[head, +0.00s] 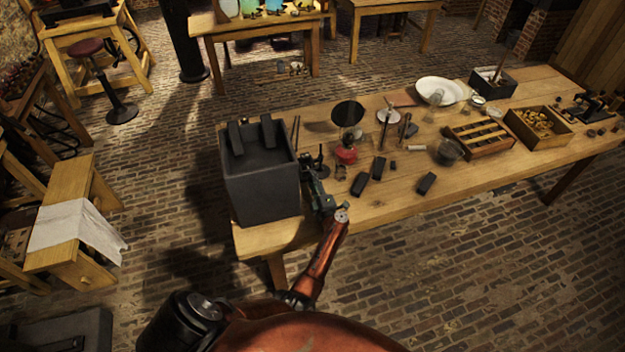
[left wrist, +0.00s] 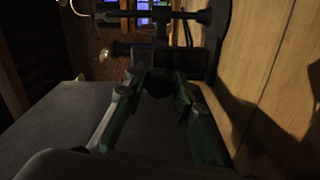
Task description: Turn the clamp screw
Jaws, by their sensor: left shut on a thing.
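My left gripper (head: 316,190) reaches over the table's near left part, close beside the big grey jar. A small dark stand (head: 321,160) rises just beyond its fingers. In the left wrist view, the green fingers of my left gripper (left wrist: 158,84) close around a dark round knob, which looks like the clamp screw (left wrist: 157,84). Behind the knob are a dark clamp body (left wrist: 130,49) and rods, on a dark upright with a wide base. Shadow hides the exact contact and how the screw is turned. My right gripper is not in view.
The tall grey jar (head: 262,190) stands close on the left of the gripper. Dark blocks (head: 378,168), a red-based lamp (head: 346,154) and a dark disc (head: 348,113) stand to the right. The table's near edge (head: 400,214) is mostly clear.

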